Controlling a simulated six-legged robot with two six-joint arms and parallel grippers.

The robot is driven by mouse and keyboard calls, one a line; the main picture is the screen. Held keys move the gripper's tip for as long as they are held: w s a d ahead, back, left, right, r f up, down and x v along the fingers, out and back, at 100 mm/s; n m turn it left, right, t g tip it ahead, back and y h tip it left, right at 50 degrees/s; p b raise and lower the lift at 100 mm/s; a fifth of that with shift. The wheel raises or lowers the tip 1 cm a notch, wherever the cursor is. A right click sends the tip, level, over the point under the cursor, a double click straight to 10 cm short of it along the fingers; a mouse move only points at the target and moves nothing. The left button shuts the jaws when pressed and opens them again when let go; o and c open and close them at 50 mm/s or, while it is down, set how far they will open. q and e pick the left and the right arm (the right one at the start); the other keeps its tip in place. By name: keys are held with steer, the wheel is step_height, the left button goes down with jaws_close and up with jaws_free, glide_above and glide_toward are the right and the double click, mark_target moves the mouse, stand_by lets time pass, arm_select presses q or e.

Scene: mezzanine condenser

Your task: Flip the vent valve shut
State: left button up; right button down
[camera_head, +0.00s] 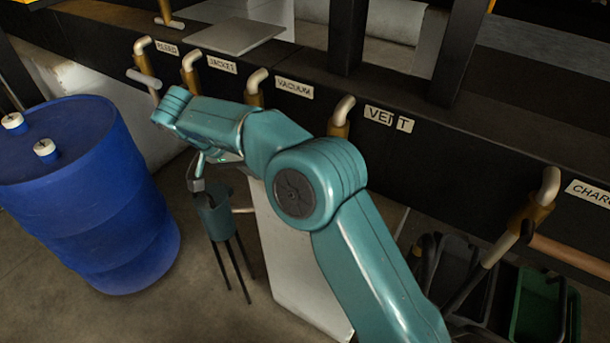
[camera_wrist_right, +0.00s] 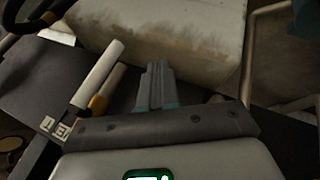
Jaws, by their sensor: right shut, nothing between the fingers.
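The vent valve shows in the head view as a pale bent pipe with a brass body (camera_head: 341,117), left of the VENT label (camera_head: 388,119). My right arm hides whatever lies below it. My right gripper (camera_wrist_right: 156,70) shows in the wrist view with its fingers together and nothing between them. Left of the fingers, apart from them, is a pale rod-like handle (camera_wrist_right: 97,75) beside a pipe with a brass part (camera_wrist_right: 98,104). A partly readable label (camera_wrist_right: 56,128) lies near its lower end; I cannot tell for certain which valve this is. My left gripper is not in view.
Similar valves line the dark beam (camera_head: 480,155), labelled BLEED, JACKET, VACUUM and CHARGE. A blue drum (camera_head: 85,200) stands at left. A green crate (camera_head: 540,305) is at lower right. A large stained pale block (camera_wrist_right: 165,35) lies beyond the fingertips in the wrist view.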

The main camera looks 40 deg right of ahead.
steer(key=r, duration=0.1)
steer(key=r+m, duration=0.1)
steer(key=r, duration=0.1)
steer(key=r+m, duration=0.1)
steer(key=shift+s+d+r+h, duration=0.2)
steer(key=shift+s+d+h, duration=0.1)
steer(key=shift+s+d, duration=0.05)
steer(key=s+d+f, duration=0.5)
steer(key=d+f, duration=0.3)
steer(key=shift+s, duration=0.15)
steer(key=shift+d+f+g, duration=0.1)
steer(key=shift+d+g, duration=0.05)
steer(key=shift+g, duration=0.15)
